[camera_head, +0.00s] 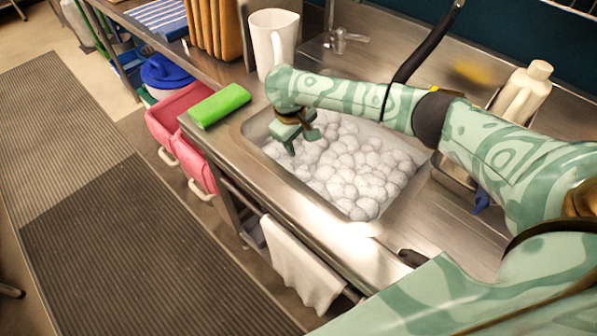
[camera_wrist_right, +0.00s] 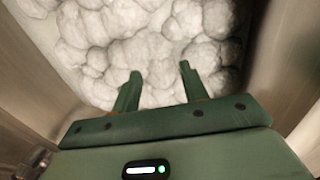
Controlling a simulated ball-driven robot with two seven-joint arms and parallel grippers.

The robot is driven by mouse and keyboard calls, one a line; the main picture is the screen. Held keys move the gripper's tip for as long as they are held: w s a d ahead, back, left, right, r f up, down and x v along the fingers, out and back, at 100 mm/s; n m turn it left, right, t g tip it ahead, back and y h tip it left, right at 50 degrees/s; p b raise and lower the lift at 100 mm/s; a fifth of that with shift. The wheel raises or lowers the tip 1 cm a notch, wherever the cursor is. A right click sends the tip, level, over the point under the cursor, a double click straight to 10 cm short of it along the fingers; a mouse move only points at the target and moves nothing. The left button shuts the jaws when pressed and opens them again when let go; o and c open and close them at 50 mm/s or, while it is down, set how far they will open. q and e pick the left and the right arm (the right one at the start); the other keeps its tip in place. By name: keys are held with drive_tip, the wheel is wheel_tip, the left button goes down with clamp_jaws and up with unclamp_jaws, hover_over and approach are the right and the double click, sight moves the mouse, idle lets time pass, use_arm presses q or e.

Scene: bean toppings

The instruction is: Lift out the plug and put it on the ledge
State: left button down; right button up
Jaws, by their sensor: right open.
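My right gripper (camera_head: 302,143) is over the left end of the metal sink (camera_head: 262,126), pointing down at white foam (camera_head: 355,165) that fills the basin. In the right wrist view the same gripper (camera_wrist_right: 158,75) has its two fingers apart with only foam (camera_wrist_right: 160,50) seen between and beyond them. It holds nothing. The plug is not visible in either view; the foam hides the sink floor. The steel ledge (camera_head: 325,232) runs along the front of the sink. My left gripper is not in view.
A green sponge (camera_head: 219,105) lies on the counter left of the sink. A white pitcher (camera_head: 273,43) and a tap (camera_head: 343,40) stand behind. A cream bottle (camera_head: 524,92) is at the right back. A white towel (camera_head: 298,266) hangs in front.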

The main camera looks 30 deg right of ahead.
sight(302, 156)
wheel_tip(302, 156, down, 2)
drive_tip(key=shift+d, duration=0.15)
drive_tip(key=shift+f+b, duration=0.3)
drive_tip(key=shift+b, duration=0.15)
drive_tip(key=f+b, duration=0.2)
drive_tip(key=f, duration=0.1)
drive_tip(key=d+f+b, duration=0.1)
drive_tip(key=f, duration=0.1)
drive_tip(key=shift+f+b, duration=0.15)
drive_tip(key=shift+b, duration=0.2)
drive_tip(key=shift+a+r, duration=0.1)
drive_tip(key=shift+r, duration=0.15)
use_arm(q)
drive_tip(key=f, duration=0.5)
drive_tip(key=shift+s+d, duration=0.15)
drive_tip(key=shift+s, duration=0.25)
use_arm(e)
drive_tip(key=shift+s, duration=0.1)
clamp_jaws()
